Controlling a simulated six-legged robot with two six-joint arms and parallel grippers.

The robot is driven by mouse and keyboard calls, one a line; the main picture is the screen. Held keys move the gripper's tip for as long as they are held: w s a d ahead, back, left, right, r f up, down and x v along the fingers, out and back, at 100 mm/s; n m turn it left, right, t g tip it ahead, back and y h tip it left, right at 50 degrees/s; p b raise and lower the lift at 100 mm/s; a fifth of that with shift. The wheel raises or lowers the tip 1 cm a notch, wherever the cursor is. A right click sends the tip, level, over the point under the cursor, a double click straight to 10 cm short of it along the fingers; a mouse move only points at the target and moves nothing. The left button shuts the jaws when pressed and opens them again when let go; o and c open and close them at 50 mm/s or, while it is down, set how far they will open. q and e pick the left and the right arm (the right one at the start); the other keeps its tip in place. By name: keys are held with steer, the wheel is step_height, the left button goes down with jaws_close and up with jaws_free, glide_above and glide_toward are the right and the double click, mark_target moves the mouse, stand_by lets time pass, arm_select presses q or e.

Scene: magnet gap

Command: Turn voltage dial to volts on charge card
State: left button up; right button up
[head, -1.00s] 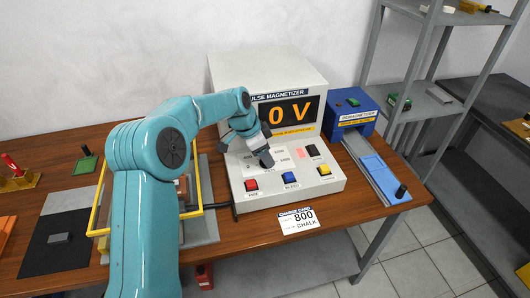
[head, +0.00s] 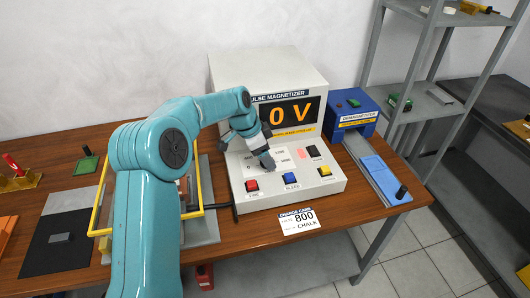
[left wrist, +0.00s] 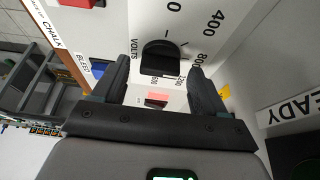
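The pulse magnetizer (head: 222,73) stands at the back of the table with its orange display (head: 291,111) reading 0 V. Its black voltage dial (left wrist: 163,58) shows in the left wrist view, with 0, 400 and 800 printed around it; I cannot tell its pointer's setting. My left gripper (head: 262,158) is over the dial in the head view and hides most of it. In the left wrist view, the left gripper (left wrist: 160,82) is open, its fingers apart on either side of the dial, without clear contact. The charge card (head: 298,221) reads 800 and CHALK. My right gripper is not in view.
Red (head: 252,185), blue (head: 290,178) and yellow (head: 325,171) buttons sit on the panel near the dial. A blue demagnetizer (head: 352,116) stands at right. A yellow frame (head: 198,181) is behind my left arm. A dark mat (head: 58,258) lies at left.

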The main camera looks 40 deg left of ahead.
arm_select(q)
steer(key=v, duration=1.6)
steer(key=shift+r+p, duration=0.25)
steer(key=shift+p, duration=0.15)
